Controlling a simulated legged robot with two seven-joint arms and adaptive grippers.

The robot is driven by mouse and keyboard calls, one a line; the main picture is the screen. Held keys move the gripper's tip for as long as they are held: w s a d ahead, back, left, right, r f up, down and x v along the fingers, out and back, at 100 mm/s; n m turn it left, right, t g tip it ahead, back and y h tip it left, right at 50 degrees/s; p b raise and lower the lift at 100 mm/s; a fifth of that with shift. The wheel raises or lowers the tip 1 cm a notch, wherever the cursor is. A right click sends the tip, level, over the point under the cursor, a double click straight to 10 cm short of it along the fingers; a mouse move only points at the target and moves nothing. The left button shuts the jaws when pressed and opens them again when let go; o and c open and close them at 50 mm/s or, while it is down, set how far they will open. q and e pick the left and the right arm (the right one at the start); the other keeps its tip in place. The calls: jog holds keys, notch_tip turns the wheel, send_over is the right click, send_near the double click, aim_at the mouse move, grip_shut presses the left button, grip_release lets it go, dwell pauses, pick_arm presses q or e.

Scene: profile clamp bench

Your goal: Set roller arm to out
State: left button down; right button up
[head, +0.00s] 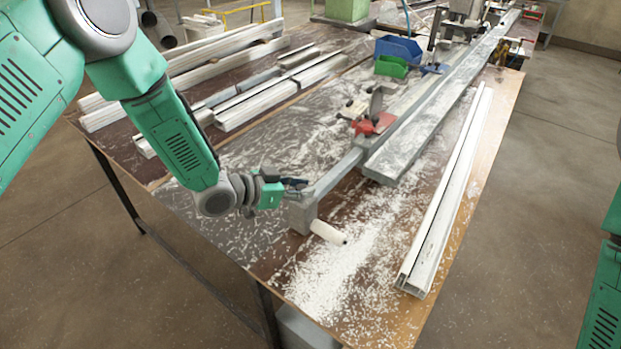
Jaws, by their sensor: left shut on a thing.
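The roller arm (303,213) is a grey block-like piece at the near end of a long grey rail. A white roller (329,232) sticks out from it toward the lower right, over the table. My left gripper (297,185) comes in from the left with dark fingers at the top of this piece. It is shut on what looks like the upper end of the roller arm; the fingers hide the exact contact. Only part of my right arm shows at the right edge, and its gripper is out of view.
The brown bench (480,170) is strewn with white shavings. A long white profile (445,195) lies at the right, and more profiles (265,100) lie at the left. A red clamp (374,124), a green bin (391,66) and a blue bin (398,48) stand farther back.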

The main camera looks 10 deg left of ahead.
pick_arm(q)
jog(key=shift+s+a+r, duration=0.2)
jog(key=shift+a+r, duration=0.2)
jog(key=shift+a, duration=0.2)
jog(key=shift+s+d+f, duration=0.1)
jog(key=shift+s, duration=0.95)
jog(key=shift+s+a, duration=0.15)
jog(key=shift+a, duration=0.35)
jog(key=c, duration=1.3)
grip_release()
jog(key=shift+s, duration=0.1)
pick_arm(e)
jog(key=shift+d+r, duration=0.1)
jog(key=shift+r, duration=0.15)
pick_arm(q)
jog(key=shift+s+f, duration=0.1)
jog(key=shift+f, duration=0.05)
pick_arm(e)
jog(key=shift+s, duration=0.15)
